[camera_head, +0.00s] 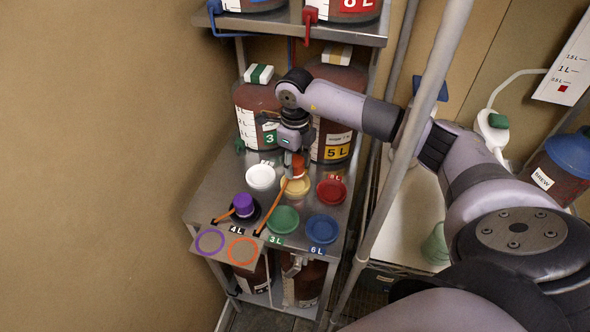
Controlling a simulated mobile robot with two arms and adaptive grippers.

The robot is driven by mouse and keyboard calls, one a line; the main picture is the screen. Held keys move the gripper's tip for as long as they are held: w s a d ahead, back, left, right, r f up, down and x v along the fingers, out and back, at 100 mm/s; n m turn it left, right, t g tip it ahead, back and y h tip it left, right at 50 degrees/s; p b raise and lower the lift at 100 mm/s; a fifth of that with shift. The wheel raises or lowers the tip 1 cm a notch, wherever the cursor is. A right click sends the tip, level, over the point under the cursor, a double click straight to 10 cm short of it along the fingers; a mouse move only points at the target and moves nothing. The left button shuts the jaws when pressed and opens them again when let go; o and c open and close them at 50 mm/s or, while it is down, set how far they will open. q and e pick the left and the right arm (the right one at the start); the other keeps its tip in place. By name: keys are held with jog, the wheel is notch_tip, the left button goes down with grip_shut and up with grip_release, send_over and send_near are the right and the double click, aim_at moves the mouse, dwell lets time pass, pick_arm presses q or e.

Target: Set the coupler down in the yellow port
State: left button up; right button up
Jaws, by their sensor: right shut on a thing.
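The orange coupler (298,162) is upright in my right gripper (294,150), which points down and is shut on it. The coupler is over the yellow port (295,187), and its lower end overlaps the port in the picture. I cannot tell whether it touches the port or hovers just above. An orange hose (273,212) runs from the coupler to the front of the metal table. My left gripper is not in view.
A purple coupler (243,203) stands on a dark port. White (261,177), red (331,191), green (283,219) and blue (321,229) ports surround the yellow one. A grey pole (413,130) rises right of the table.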

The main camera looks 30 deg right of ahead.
aim_at(295, 174)
notch_tip(295, 174, down, 4)
jog(key=shift+r+p, duration=0.25)
jog(key=shift+p, duration=0.3)
jog(key=shift+f, duration=0.4)
jog(key=shift+f, duration=0.15)
jog(key=o, duration=1.3)
